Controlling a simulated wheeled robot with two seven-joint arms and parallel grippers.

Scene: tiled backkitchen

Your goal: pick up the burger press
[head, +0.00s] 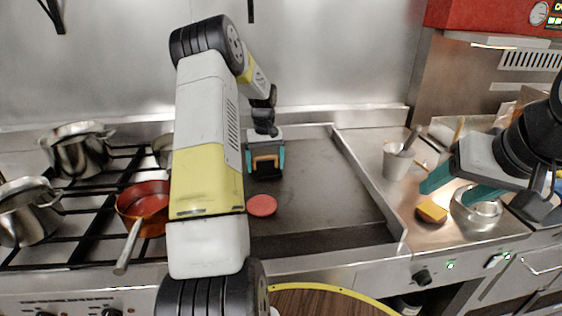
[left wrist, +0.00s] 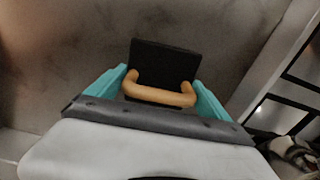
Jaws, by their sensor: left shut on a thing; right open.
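The burger press is a black plate with a tan, arched handle. In the left wrist view the burger press (left wrist: 166,62) shows its dark plate beyond the handle (left wrist: 160,94). My left gripper (left wrist: 160,92), with teal fingers, is shut on that handle. In the head view my left gripper (head: 265,160) and the burger press (head: 264,171) are over the rear part of the dark griddle (head: 320,190). I cannot tell whether the plate touches the griddle. My right gripper (head: 452,188) is open at the right, above the steel counter, close to a metal bowl.
A red patty (head: 262,205) lies on the griddle in front of the press. A stove with pots (head: 77,150) and an orange pan (head: 143,207) is at the left. At the right are a utensil cup (head: 397,163), a yellow sponge-like block (head: 432,212) and a metal bowl (head: 478,212).

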